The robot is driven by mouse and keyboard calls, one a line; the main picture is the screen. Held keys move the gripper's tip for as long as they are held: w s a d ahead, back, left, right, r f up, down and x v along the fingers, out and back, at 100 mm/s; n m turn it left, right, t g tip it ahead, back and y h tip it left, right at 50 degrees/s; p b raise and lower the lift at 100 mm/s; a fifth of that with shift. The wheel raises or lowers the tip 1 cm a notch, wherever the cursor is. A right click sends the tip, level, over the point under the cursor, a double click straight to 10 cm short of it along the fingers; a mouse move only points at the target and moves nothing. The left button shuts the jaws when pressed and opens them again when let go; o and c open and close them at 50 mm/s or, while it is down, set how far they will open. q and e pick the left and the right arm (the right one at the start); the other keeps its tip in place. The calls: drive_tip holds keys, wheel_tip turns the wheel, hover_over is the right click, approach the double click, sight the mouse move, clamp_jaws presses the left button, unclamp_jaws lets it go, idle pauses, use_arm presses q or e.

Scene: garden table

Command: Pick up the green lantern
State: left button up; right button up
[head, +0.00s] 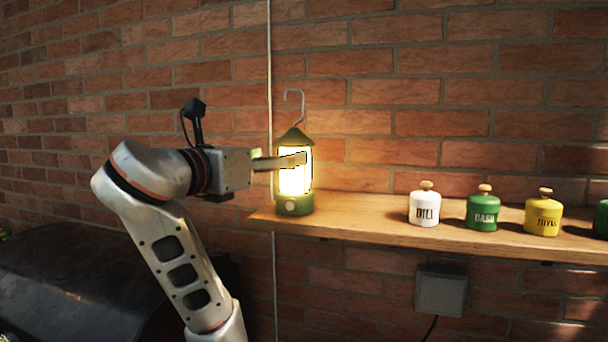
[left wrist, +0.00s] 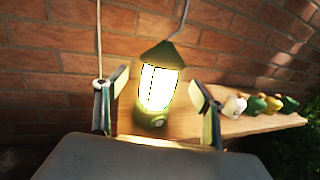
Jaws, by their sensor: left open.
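The green lantern (head: 293,200) stands upright and lit at the left end of the wooden shelf, with a metal hook on top. My left gripper (head: 283,161) reaches it from the left at the height of its glowing glass, and a finger hides part of the glass. In the left wrist view the lantern (left wrist: 150,117) shows between the two spread fingers of the left gripper (left wrist: 158,110), with gaps on both sides. The left gripper is open. My right gripper is not in view.
The wooden shelf (head: 360,214) runs along the brick wall. Jars with knobbed lids stand to the right: white (head: 424,208), green (head: 482,212), yellow (head: 543,217) and another green one at the edge. A grey box (head: 441,290) is on the wall below. A vertical pipe (head: 270,90) passes behind the gripper.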

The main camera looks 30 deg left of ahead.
use_arm(q)
drive_tip(key=w, duration=0.5)
drive_tip(key=shift+w+d+f, duration=0.2)
drive_tip(key=shift+w+f, duration=0.15)
drive_tip(key=shift+f, duration=0.05)
drive_tip(key=shift+w, duration=0.45)
drive_tip(key=c, duration=1.6)
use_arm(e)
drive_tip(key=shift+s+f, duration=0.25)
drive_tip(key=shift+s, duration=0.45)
